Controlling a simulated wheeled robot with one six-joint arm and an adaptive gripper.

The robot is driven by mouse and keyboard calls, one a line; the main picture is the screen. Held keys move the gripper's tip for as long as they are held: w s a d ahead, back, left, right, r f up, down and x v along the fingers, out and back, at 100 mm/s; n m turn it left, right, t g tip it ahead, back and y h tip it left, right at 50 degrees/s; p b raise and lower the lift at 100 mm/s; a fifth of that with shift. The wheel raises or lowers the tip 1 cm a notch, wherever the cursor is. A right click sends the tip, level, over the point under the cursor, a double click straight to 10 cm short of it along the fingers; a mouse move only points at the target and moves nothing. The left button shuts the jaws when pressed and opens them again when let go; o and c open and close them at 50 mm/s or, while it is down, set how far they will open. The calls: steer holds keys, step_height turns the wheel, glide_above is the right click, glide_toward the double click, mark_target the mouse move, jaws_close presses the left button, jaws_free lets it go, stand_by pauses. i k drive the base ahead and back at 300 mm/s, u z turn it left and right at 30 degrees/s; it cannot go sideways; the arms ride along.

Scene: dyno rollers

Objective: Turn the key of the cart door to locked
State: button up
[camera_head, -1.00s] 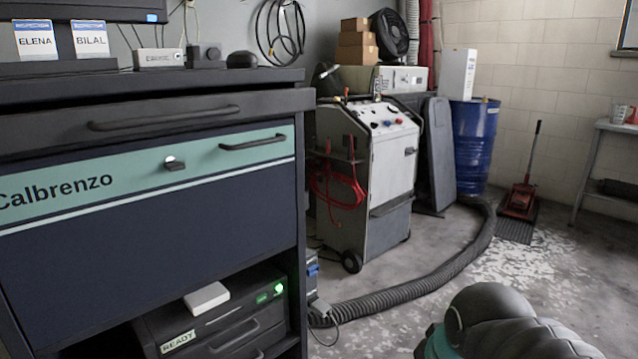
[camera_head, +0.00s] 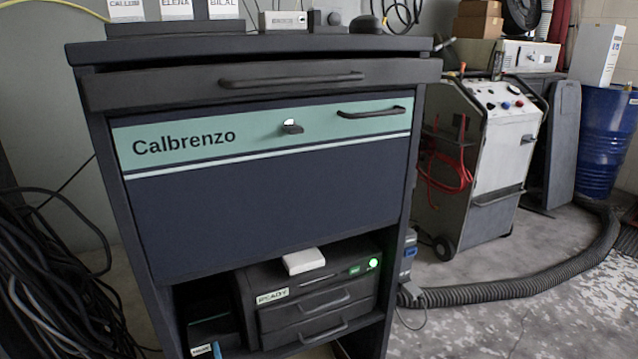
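The cart (camera_head: 425,160) stands in the left and middle of the head view. Its door (camera_head: 270,215) is dark blue with a teal band reading "Calbrenzo" and appears closed. The key (camera_head: 292,128) sits in the lock on the teal band, right of the lettering. Its bow looks roughly sideways, but it is too small to read its setting. A dark handle (camera_head: 370,112) is on the band to the right of the key. My gripper is not in view.
A drawer handle (camera_head: 290,80) runs above the door. A printer-like unit (camera_head: 310,295) with a green light sits on the lower shelf. A bundle of black cables (camera_head: 65,285) hangs at left. A grey machine (camera_head: 490,165) and a thick hose (camera_head: 510,290) stand at right.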

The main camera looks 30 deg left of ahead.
mark_target(291, 130)
steer(key=k, duration=0.6)
steer(key=u, duration=1.2)
steer(key=i, duration=0.5)
steer(key=z, duration=0.3)
steer(key=k, duration=0.8)
steer(key=u, duration=0.2)
